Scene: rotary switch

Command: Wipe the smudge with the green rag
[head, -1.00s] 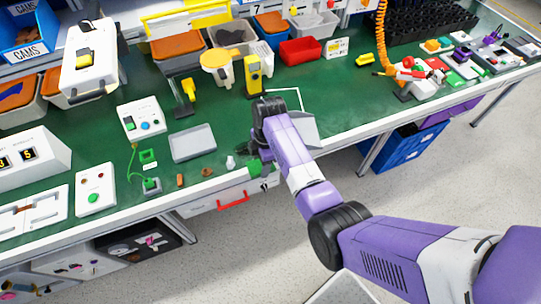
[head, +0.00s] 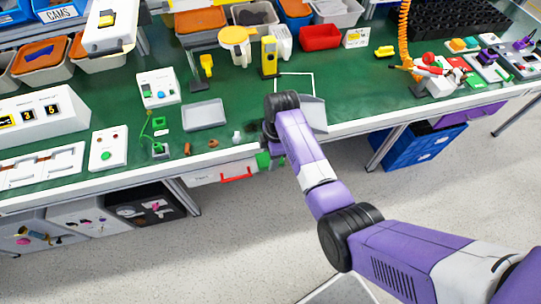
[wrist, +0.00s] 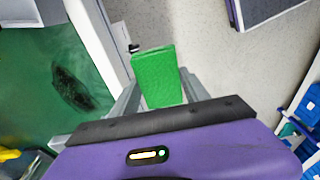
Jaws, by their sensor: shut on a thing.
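The green rag (wrist: 158,77) is held between the two fingers of my gripper (wrist: 160,92), which is shut on it. In the wrist view the rag shows past the white front edge of the bench, with grey floor behind it. The dark, oval smudge (wrist: 73,88) lies on the green bench top, to the left of the rag and apart from it. In the head view a bit of the rag (head: 263,160) shows at the bench's front edge beside my wrist. I cannot make out the smudge there.
A grey tray (head: 204,115) and small loose parts lie left of my arm. A yellow upright device (head: 269,56) and a red bin (head: 320,37) stand farther back. A drawer with a red handle (head: 236,173) is below the bench edge.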

